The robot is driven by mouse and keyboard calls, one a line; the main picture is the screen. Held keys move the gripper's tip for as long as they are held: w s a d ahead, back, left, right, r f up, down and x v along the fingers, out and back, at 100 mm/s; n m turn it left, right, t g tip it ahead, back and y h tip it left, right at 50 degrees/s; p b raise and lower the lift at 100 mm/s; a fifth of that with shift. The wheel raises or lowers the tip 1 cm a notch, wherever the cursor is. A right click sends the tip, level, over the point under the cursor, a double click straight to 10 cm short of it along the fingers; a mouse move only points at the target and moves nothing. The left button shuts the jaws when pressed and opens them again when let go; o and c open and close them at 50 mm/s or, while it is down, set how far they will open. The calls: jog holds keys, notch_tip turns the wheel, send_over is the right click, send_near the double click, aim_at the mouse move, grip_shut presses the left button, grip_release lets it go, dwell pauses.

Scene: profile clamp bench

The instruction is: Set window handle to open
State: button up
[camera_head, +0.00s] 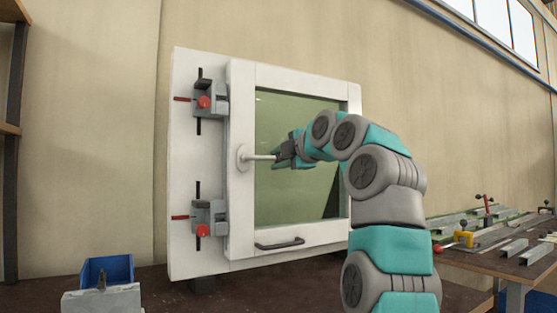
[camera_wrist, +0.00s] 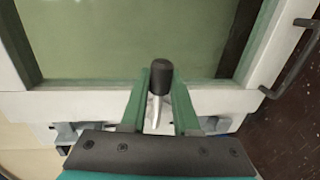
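The window handle (camera_head: 258,157) is a pale lever on a round base on the left side of the white window frame (camera_head: 241,95). It lies about horizontal, pointing right over the greenish glass. My gripper (camera_head: 281,155) is at its free end. In the wrist view, the handle's dark rounded tip (camera_wrist: 161,74) and light shaft lie between the two green fingers of my gripper (camera_wrist: 158,98). The fingers are apart, with a gap visible on each side of the handle. The window sash appears closed in its frame.
Two grey clamps with red knobs (camera_head: 204,102) (camera_head: 202,230) sit left of the frame. A dark pull bar (camera_head: 279,244) is on the lower frame. A blue bin (camera_head: 107,270) stands at lower left. A bench (camera_head: 480,262) with metal profiles stands at right.

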jog(key=o, duration=0.5)
jog(key=shift+s, duration=0.1)
jog(key=b+v, duration=0.2)
jog(key=v, duration=0.5)
jog(key=shift+s+d+r, duration=0.1)
jog(key=shift+s+d, duration=0.1)
jog(key=shift+s, duration=0.05)
